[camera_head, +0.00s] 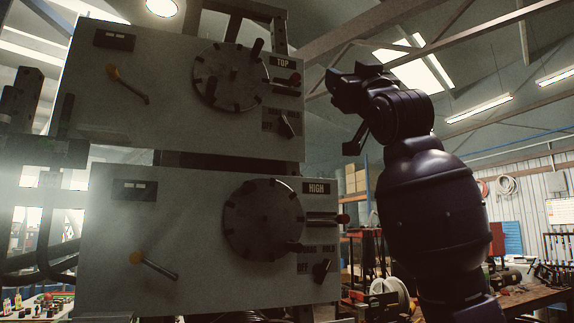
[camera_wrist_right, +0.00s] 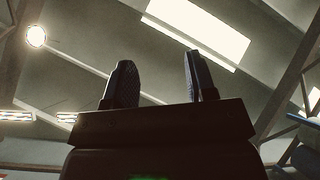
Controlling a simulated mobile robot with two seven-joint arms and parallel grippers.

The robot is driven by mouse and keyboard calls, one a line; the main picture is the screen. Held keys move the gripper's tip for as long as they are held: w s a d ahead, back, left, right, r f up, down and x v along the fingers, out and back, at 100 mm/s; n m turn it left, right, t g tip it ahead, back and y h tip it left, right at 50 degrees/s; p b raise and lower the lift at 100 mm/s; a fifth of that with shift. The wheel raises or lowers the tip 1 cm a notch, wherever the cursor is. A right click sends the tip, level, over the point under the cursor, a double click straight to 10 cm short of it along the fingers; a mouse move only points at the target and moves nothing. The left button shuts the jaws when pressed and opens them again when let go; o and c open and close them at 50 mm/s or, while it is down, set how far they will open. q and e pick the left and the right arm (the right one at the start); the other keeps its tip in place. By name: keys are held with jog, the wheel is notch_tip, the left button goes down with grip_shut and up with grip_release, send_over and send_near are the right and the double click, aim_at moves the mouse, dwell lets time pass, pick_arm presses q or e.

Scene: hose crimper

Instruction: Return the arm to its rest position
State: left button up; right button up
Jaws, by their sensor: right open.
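My right arm (camera_head: 432,210) rises on the right side of the head view, bent at the top toward the machine. My right gripper (camera_head: 342,85) is raised beside the upper panel's right edge, apart from it. In the right wrist view the two fingers (camera_wrist_right: 160,82) stand apart with nothing between them, against the ceiling. The hose crimper has an upper panel (camera_head: 150,85) labelled TOP and a lower panel (camera_head: 180,215) labelled HIGH. Each has a round dial, a yellow-knobbed lever and small switches. My left gripper is not in view.
A workbench (camera_head: 530,298) with tools and a white reel (camera_head: 392,292) stand at the lower right, behind my arm. Shelves with boxes (camera_head: 356,180) are further back. Open air lies above and to the right of my arm, under the ceiling beams.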

jog(key=w+d+f+m+g+h, duration=0.15)
jog(key=w+f, duration=0.25)
jog(key=f, duration=1)
jog(key=w+d+f+h, duration=0.2)
jog(key=w+d+f, duration=0.1)
jog(key=f, duration=1.2)
jog(key=w+d+f+g+h, duration=0.15)
jog(key=w+f, duration=0.25)
jog(key=f, duration=1)
jog(key=s+d+f+m+g+h, duration=0.15)
jog(key=s+f, duration=0.35)
jog(key=f, duration=0.7)
jog(key=s+d+f+g+h, duration=0.1)
jog(key=s+d+f+g, duration=0.2)
jog(key=f, duration=0.9)
jog(key=s+d+f+m+h, duration=0.15)
jog(key=s+f, duration=0.45)
jog(key=f, duration=0.6)
jog(key=s+d+f+m+g, duration=0.1)
jog(key=s+d+f+g, duration=0.1)
jog(key=s+f, duration=0.7)
jog(key=s+d+f+m+g+h, duration=0.1)
jog(key=s+f+g, duration=0.3)
jog(key=s+f, duration=0.6)
jog(key=s+d, duration=0.1)
jog(key=s, duration=0.2)
jog(key=shift+d+f, duration=0.25)
jog(key=shift+d, duration=0.15)
jog(key=shift+s, duration=0.1)
